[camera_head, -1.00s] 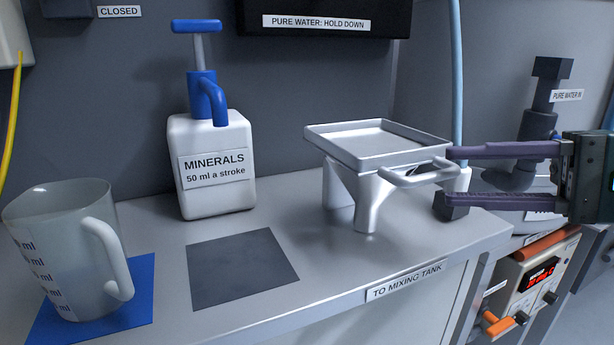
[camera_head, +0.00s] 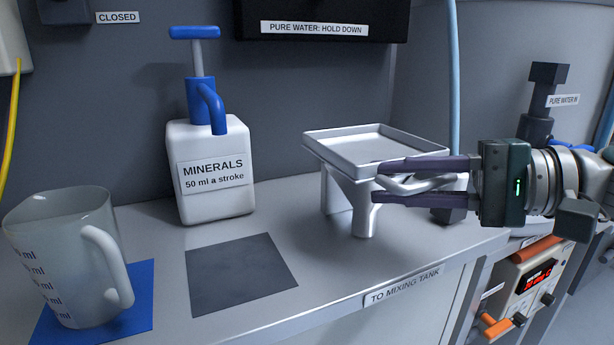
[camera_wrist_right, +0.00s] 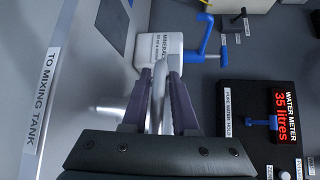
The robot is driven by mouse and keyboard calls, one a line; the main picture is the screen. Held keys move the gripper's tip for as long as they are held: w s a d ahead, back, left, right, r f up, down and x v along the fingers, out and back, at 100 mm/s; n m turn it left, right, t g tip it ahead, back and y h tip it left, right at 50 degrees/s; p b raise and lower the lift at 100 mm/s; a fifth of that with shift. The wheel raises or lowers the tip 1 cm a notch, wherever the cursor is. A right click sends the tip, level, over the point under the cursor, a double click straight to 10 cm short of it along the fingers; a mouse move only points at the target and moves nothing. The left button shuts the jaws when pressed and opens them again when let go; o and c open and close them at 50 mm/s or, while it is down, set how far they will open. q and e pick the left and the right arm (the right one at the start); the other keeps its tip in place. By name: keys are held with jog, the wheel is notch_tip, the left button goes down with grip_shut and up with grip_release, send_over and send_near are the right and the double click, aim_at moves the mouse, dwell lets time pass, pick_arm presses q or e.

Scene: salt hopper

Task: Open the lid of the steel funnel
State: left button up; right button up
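The steel funnel (camera_head: 364,213) stands on short legs on the counter, right of the middle in the head view. Its square, rimmed lid (camera_head: 366,146) lies flat and closed on top. A looped lid handle (camera_head: 434,184) sticks out at the front right; it also shows in the right wrist view (camera_wrist_right: 159,88). My right gripper (camera_head: 378,182) reaches in from the right, one finger above the handle and one below. In the wrist view, its fingers (camera_wrist_right: 160,90) close in on both sides of the handle and appear to touch it. My left gripper is not in view.
A white minerals bottle (camera_head: 210,170) with a blue pump stands behind left. A dark square mat (camera_head: 241,275) lies on clear counter before it. A measuring jug (camera_head: 62,260) stands on a blue mat (camera_head: 135,295) at left. A water meter (camera_wrist_right: 258,110) shows in the wrist view.

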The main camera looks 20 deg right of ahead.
jog(key=shift+f, duration=0.15)
grip_shut()
jog(key=shift+f, duration=0.1)
